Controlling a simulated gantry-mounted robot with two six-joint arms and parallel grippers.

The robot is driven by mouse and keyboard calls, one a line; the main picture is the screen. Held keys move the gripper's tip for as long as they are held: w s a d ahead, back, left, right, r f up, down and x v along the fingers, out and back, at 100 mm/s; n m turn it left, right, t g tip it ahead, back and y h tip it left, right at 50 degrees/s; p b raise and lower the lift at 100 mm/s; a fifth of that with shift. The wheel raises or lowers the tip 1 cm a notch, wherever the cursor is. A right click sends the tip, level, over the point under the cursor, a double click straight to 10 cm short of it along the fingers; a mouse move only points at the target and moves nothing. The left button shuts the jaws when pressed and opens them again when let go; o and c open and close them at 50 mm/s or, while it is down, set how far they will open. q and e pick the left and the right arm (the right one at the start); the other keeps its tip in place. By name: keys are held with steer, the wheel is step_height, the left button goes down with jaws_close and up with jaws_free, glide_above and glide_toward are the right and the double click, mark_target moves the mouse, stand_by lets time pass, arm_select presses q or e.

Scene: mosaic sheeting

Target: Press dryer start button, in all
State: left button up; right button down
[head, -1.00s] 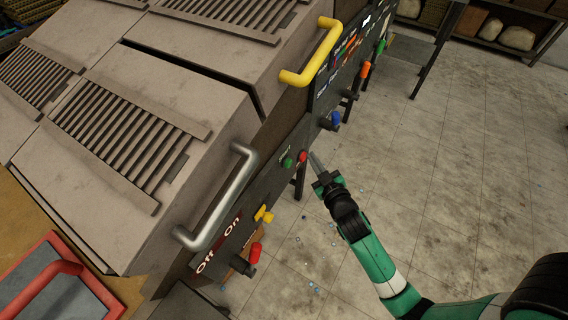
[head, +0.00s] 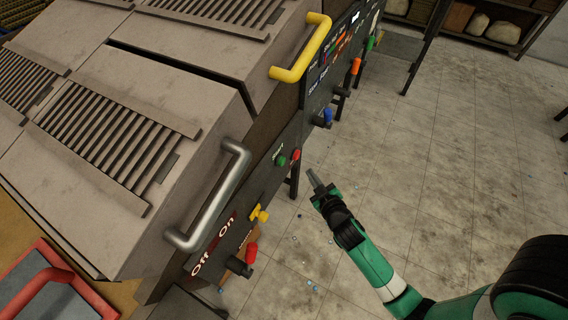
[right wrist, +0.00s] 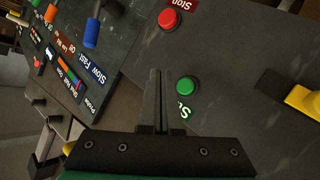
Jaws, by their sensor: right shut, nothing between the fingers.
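The dryer's dark control panel (head: 262,188) runs along the machine's right side in the head view. On it are a green start button (head: 280,160) and a red stop button (head: 295,154) beside it. In the right wrist view the green button (right wrist: 187,87) is just right of the fingers, with partly hidden lettering under it, and the red button (right wrist: 171,19) is further up under the word Stop. My right gripper (head: 312,174) is shut and empty, its tip apart from the panel, to the right of both buttons. My left gripper is not in view.
A silver handle (head: 213,200) and a yellow handle (head: 305,50) stick out above the panel. A yellow switch (head: 260,214), red knob (head: 251,252) and blue knob (head: 327,117) also project.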

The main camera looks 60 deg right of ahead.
mark_target(282, 161)
steer(key=w+b, duration=0.2)
steer(key=w, duration=0.4)
steer(key=shift+w+a, duration=0.15)
steer(key=shift+w, duration=0.05)
stand_by(1.8)
steer(key=shift+w, duration=0.45)
